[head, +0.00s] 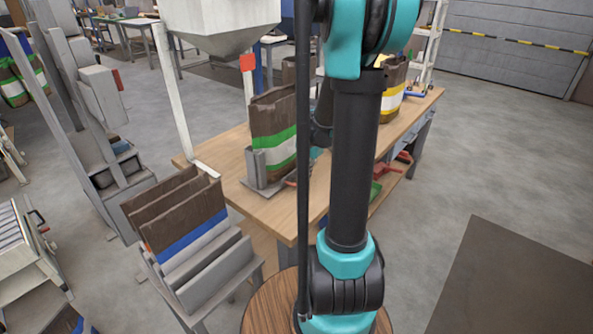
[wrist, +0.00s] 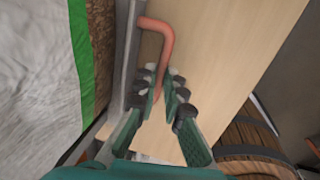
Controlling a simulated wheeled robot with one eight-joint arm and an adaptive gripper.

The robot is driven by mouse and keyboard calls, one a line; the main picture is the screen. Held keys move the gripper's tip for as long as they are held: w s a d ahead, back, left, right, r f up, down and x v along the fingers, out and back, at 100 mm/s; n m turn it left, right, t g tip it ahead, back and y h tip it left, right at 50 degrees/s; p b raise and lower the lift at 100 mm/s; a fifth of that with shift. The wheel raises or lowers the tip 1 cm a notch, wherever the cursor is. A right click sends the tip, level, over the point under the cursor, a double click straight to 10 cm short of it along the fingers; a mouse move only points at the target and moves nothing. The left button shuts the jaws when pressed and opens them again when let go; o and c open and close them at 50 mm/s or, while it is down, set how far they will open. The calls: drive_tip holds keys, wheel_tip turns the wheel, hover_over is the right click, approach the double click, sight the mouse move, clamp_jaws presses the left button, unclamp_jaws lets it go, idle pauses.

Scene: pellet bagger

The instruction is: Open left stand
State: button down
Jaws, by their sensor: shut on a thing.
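The left stand (head: 258,168) is a grey metal holder on the wooden table in the head view. It holds a brown paper bag (head: 272,122) with a green and white band, standing upright. In the wrist view, a bent red handle (wrist: 166,38) sticks out beside the grey edge of the stand (wrist: 131,52). My gripper (wrist: 160,92) is shut on the lower end of this handle, with a finger on each side. The green-banded bag (wrist: 88,60) fills the left of the wrist view.
The table (head: 235,190) has bare wood left of the stand. A yellow-banded bag (head: 393,95) stands farther back, right of my arm. A white hopper (head: 220,20) hangs above the table. A rack with a blue-banded bag (head: 190,238) stands at the front left.

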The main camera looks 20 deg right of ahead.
drive_tip(key=shift+s+d, duration=0.3)
drive_tip(key=shift+s, duration=0.05)
drive_tip(key=c, duration=1.6)
unclamp_jaws()
wheel_tip(320, 180, up, 12)
drive_tip(key=s+d, duration=0.1)
drive_tip(key=shift+s, duration=0.4)
drive_tip(key=shift+d+f, duration=0.1)
